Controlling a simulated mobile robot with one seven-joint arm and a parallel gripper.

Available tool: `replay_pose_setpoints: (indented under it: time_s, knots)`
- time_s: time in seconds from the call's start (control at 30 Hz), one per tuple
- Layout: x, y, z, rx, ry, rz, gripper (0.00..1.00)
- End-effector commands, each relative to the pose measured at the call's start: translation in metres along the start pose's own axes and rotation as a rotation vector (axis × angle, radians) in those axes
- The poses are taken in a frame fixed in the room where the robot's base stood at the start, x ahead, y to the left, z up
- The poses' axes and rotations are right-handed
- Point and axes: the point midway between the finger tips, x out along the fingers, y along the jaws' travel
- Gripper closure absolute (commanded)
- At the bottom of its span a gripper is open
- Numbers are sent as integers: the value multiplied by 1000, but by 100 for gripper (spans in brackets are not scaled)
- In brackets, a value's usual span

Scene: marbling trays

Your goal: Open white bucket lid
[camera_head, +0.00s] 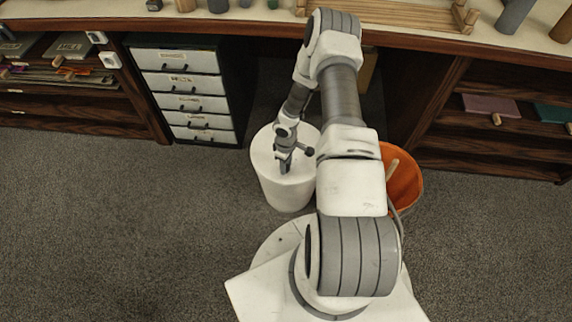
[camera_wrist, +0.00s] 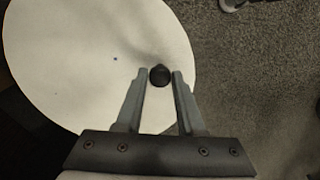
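The white bucket (camera_head: 286,192) stands on the carpet, left of my arm, in the head view. Its round white lid (camera_wrist: 60,60) fills the left of the wrist view and appears in place. A small black knob (camera_wrist: 160,76) shows between my fingertips, toward the lid's right side in that view. My gripper (camera_wrist: 161,80) points down over the lid, its fingers on either side of the knob with slight gaps. In the head view, my gripper (camera_head: 285,166) is over the bucket top and hides part of it. Contact with the knob is not clear.
An orange bin (camera_head: 403,182) stands right of the bucket, partly behind my arm. A white drawer unit (camera_head: 188,90) is under the counter (camera_head: 230,27) at the back left. Wooden shelves (camera_head: 470,135) stand at the right. The carpet at left (camera_head: 110,220) is clear.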

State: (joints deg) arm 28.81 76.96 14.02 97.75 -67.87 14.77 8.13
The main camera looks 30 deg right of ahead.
Motion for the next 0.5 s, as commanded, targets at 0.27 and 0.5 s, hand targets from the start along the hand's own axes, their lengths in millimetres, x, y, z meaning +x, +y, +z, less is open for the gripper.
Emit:
replay_pose_setpoints:
  time_s: [0.27,0.5]
  knots:
    - [0,0,0,0,0,0,100]
    - [0,0,0,0,0,0,100]
